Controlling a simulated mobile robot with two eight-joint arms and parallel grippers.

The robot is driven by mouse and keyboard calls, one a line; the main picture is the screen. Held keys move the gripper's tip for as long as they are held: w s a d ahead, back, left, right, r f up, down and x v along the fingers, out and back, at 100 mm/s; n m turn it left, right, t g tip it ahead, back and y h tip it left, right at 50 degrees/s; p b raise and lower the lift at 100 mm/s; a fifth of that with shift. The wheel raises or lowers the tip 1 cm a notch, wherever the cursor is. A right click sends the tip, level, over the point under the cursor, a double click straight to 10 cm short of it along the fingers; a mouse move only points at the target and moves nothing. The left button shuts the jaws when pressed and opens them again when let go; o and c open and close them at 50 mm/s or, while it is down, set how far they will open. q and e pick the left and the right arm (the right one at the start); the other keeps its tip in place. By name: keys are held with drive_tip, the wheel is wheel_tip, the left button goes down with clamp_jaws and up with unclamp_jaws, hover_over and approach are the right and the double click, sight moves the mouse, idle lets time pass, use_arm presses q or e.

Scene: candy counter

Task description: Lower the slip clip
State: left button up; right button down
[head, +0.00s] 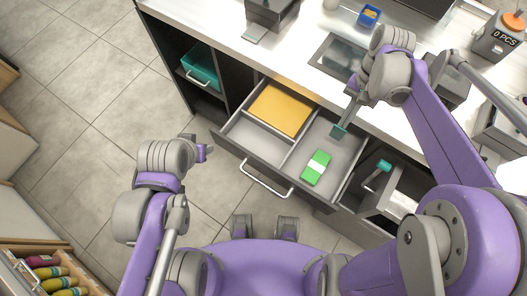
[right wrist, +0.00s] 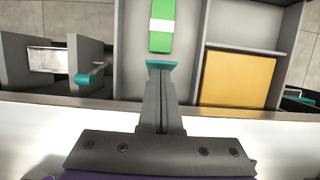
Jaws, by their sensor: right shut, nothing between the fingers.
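A grey lever with a teal tip (head: 377,175), which looks like the slip clip, stands raised in the compartment right of the open drawer. It also shows in the right wrist view (right wrist: 90,76), left of the fingers. White slips (head: 402,203) lie beside it. My right gripper (head: 340,130) is shut and empty, with teal fingertips over the drawer's rear right part, apart from the lever. Its fingertips show in the right wrist view (right wrist: 160,65). My left gripper (head: 203,152) is over the floor, left of the drawer; its fingers are unclear.
The open drawer (head: 235,147) holds a green bundle with a white band (head: 316,167) and an orange-yellow block (head: 282,109). A teal bin (head: 201,66) sits in the shelf at left. The white counter (head: 225,35) runs behind. Several bottles (head: 60,272) lie at lower left.

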drive_tip(key=shift+s+a+f, duration=0.15)
drive_tip(key=shift+s+a, duration=0.15)
drive_tip(key=shift+s, duration=0.2)
drive_tip(key=shift+s+a+f, duration=0.15)
drive_tip(key=shift+s+a, duration=0.15)
drive_tip(key=shift+s, duration=0.15)
drive_tip(key=shift+s+a+f+b, duration=0.25)
drive_tip(key=shift+s+f, duration=0.05)
drive_tip(key=shift+s, duration=0.15)
drive_tip(key=shift+s+a+f+b, duration=0.2)
drive_tip(key=shift+s+a+f, duration=0.05)
drive_tip(key=shift+s, duration=0.15)
drive_tip(key=shift+f, duration=0.1)
drive_tip(key=shift+s+a+f+b, duration=0.5)
drive_tip(key=shift+s+f, duration=0.1)
drive_tip(key=shift+s, duration=0.2)
drive_tip(key=shift+f, duration=0.1)
